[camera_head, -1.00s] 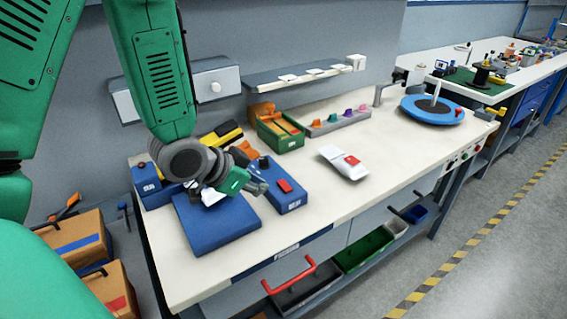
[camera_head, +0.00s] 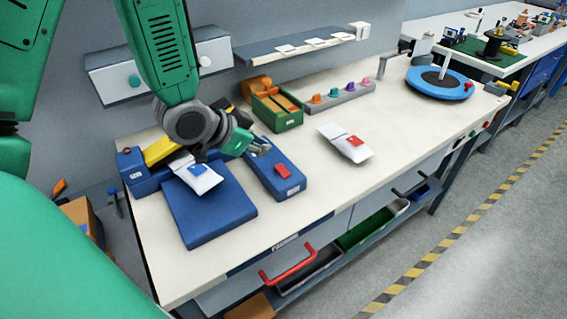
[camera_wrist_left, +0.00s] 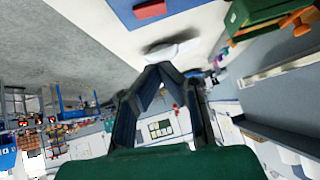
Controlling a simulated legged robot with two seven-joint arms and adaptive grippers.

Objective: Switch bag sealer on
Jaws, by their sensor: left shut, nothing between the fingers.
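A blue sealer unit (camera_head: 133,168) with a yellow and black arm (camera_head: 160,151) stands at the left of the bench. A flat blue plate (camera_head: 222,205) is in front of it. A white bag with a blue label (camera_head: 201,182) lies partly on that plate. A long blue box (camera_head: 262,176) with a red switch (camera_head: 284,170) stands right of the plate; the red switch also shows in the wrist view (camera_wrist_left: 150,9). My left gripper (camera_head: 262,149) is shut and empty above the box's far end, apart from the red switch. The wrist view shows its fingertips (camera_wrist_left: 160,68) together. My right gripper is out of view.
A white bag with a red label (camera_head: 347,142) lies on the bench (camera_head: 340,185) right of the box. A green bin (camera_head: 283,118) and a grey rack of coloured knobs (camera_head: 345,98) stand behind. A blue turntable (camera_head: 440,88) is farther right. The front right bench surface is clear.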

